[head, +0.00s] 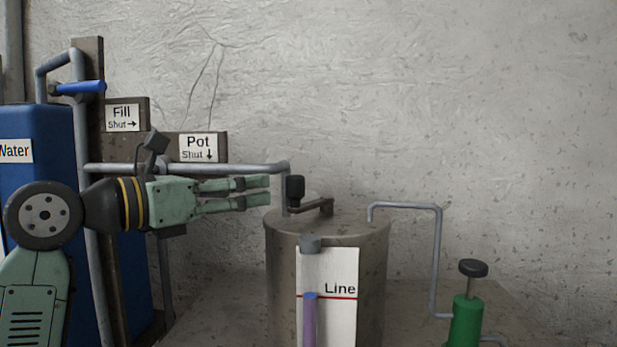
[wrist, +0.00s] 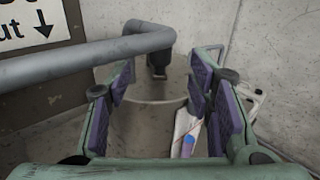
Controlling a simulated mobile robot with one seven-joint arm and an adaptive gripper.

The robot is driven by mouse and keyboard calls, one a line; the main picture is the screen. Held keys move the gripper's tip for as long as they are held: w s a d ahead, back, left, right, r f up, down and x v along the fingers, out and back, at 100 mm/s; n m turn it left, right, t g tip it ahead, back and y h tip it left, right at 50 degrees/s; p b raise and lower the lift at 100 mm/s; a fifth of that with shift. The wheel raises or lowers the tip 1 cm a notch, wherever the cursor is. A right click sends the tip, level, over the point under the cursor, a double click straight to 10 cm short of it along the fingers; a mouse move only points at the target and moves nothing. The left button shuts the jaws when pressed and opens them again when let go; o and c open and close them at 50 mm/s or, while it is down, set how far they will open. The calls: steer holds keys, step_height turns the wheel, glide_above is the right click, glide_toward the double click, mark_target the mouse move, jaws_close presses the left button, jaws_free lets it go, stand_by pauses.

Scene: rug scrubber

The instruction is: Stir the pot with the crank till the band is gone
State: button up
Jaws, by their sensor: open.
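The pot (head: 280,265) is a grey metal cylinder with a flat lid. Its crank (head: 312,206) is a dark bar on the lid with an upright black knob (head: 295,188) at the left end. The knob also shows in the wrist view (wrist: 157,70), partly hidden by a pipe, beyond and between my fingers. My gripper (head: 269,191) is open and empty, pointing right, just left of the knob and apart from it. On the pot's front, a purple column (head: 310,325) with a bluer top stands before a white card (head: 342,270); its top is near the red line.
A grey pipe (head: 240,168) runs behind my gripper and bends down to the lid. A thinner pipe (head: 437,255) links the lid to a green pump (head: 466,322) with a black knob. A blue water tank (head: 40,190) stands left.

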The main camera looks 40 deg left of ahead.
mark_target(288, 182)
steer(key=w+p, duration=0.1)
steer(key=w, duration=0.2)
steer(key=w+d+p, duration=0.1)
steer(key=w, duration=0.3)
steer(key=w+d+p, duration=0.1)
steer(key=w, duration=0.2)
steer(key=shift+w, duration=0.2)
steer(key=shift+c, duration=0.5)
jaws_close()
